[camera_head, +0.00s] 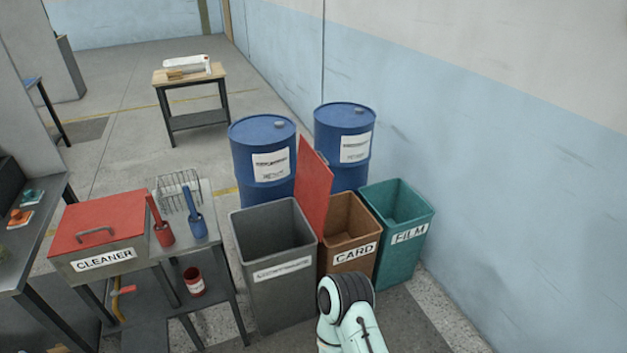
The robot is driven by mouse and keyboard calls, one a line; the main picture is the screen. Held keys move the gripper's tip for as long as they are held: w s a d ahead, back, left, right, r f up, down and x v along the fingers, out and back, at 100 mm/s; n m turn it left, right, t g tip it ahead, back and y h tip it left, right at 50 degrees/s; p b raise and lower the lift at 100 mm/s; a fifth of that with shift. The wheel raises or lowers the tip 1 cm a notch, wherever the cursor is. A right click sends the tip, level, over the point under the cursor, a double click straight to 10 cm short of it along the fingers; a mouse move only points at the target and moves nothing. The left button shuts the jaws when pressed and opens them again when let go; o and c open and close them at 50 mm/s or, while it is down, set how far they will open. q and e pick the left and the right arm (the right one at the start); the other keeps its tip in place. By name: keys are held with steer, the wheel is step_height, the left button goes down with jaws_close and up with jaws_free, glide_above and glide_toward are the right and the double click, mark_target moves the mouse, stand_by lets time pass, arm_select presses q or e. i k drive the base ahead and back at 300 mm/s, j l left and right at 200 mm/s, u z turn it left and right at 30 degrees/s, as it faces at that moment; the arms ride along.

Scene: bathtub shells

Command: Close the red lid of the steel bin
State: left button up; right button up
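The grey steel bin (277,297) stands on the floor near the middle, its top open and its inside looking empty. A label on its front is too small to read. Its red lid (314,184) stands up steeply at the bin's right edge, open. A pale arm link of mine with a black joint rises from the bottom edge, in front of the bins and right of the steel bin. Neither gripper is in view.
A brown CARD bin (346,262) and a green FILM bin (403,250) stand right of the steel bin. Blue drums (262,160) stand behind. At left, a bench holds a red-lidded CLEANER box (98,266), brushes and a wire basket (178,190). A wall is at right.

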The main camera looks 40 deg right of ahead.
mark_target(314, 179)
steer(key=k+l, duration=0.1)
steer(key=l, duration=0.4)
steer(key=k+l, duration=0.1)
steer(key=l, duration=0.35)
steer(key=k+l, duration=0.1)
steer(key=l, duration=0.4)
steer(key=k+l, duration=0.1)
steer(key=l, duration=0.35)
steer(key=z, duration=0.05)
